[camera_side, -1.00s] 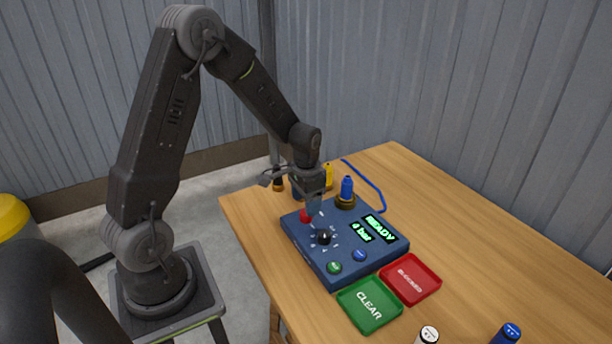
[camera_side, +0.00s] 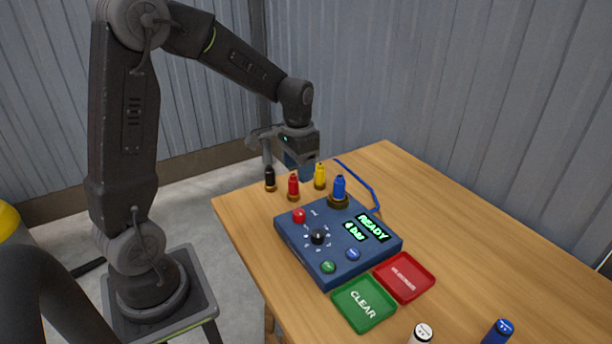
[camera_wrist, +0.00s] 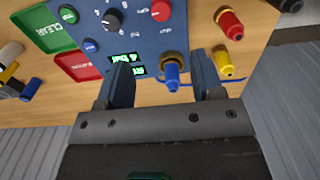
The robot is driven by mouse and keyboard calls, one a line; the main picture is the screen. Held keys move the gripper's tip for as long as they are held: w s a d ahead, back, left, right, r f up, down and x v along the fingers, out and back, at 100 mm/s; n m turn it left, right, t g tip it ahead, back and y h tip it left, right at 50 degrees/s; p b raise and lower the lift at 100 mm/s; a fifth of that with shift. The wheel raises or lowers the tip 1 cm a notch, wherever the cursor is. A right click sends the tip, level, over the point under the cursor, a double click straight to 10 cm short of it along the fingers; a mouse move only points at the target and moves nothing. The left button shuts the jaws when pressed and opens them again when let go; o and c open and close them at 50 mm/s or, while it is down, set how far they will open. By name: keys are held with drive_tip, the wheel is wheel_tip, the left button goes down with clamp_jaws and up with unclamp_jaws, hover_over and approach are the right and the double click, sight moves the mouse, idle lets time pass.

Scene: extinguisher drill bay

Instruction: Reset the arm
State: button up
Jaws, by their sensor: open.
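My gripper (camera_side: 297,172) is raised above the back left of the table, beyond the blue control box. It is open and empty; in the wrist view its two blue fingers (camera_wrist: 165,85) stand apart, with the blue bottle (camera_wrist: 172,75) showing between them. The box (camera_side: 338,244) has a screen reading READY and 4 bar (camera_side: 362,228), a black dial (camera_side: 318,237), a red button (camera_side: 299,215), a green button (camera_side: 328,267) and a blue button (camera_side: 352,254). The blue bottle (camera_side: 339,188) stands upright in a ring at the box's back edge.
Black (camera_side: 270,178), red (camera_side: 293,185) and yellow (camera_side: 320,176) bottles stand behind the box. A green CLEAR tray (camera_side: 364,305) and a red tray (camera_side: 404,277) lie in front. The right of the table is clear.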

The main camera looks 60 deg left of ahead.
drive_tip(key=s+d+r+t, duration=0.5)
drive_tip(key=s+d+r, duration=0.6)
drive_tip(key=s+d, duration=0.3)
drive_tip(key=shift+s+r+t, duration=0.15)
drive_tip(key=shift+s+t, duration=0.15)
drive_tip(key=shift+s, duration=0.75)
